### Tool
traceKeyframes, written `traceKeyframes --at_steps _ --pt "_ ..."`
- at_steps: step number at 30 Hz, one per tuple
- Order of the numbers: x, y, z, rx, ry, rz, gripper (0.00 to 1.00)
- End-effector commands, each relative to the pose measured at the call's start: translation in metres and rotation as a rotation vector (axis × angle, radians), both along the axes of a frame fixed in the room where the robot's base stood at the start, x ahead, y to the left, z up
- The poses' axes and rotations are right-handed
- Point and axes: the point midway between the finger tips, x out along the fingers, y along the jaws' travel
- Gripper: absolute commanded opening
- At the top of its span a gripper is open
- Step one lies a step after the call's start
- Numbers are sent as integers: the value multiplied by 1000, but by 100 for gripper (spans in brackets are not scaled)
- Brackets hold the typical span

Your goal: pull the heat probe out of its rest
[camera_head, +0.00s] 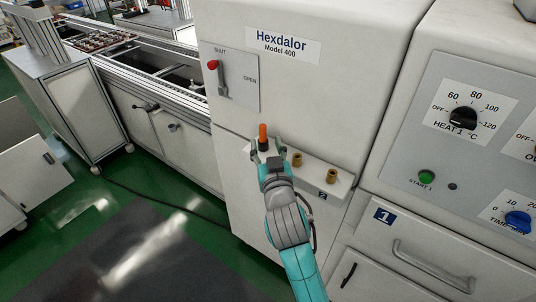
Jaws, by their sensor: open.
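The heat probe (263,132) shows as an upright orange and dark handle at the left part of the pale rest (311,166), a ledge on the front of the machine. My gripper (267,151) is open with its fingers at either side of the probe's lower part. I cannot tell whether the fingers touch it. The probe's lower end is hidden by my gripper and the ledge. Two empty brass-coloured sockets (331,176) stand on the ledge to the right of the probe.
A lever with a red knob (213,65), marked SHUT and OPEN, is on a plate above the ledge. The white Hexdalor machine (330,100) stands close behind. A control panel (465,140) with dials is at the right. A conveyor (150,75) runs at the left. Green floor is free at lower left.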

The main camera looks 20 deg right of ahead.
Motion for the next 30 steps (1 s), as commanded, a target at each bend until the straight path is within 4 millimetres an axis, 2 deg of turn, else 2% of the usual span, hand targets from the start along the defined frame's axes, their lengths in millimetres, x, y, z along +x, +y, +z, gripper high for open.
traceKeyframes --at_steps 6,12,18,25,26,30 --pt "36 -6 0 -1 0 -1 52" --pt "58 -9 1 0 -1 0 52" --pt "66 -10 0 -1 0 0 52" --pt "66 -10 0 -1 0 1 52" --pt "66 -10 0 -1 0 1 50" --pt "66 -10 0 -1 0 1 15"
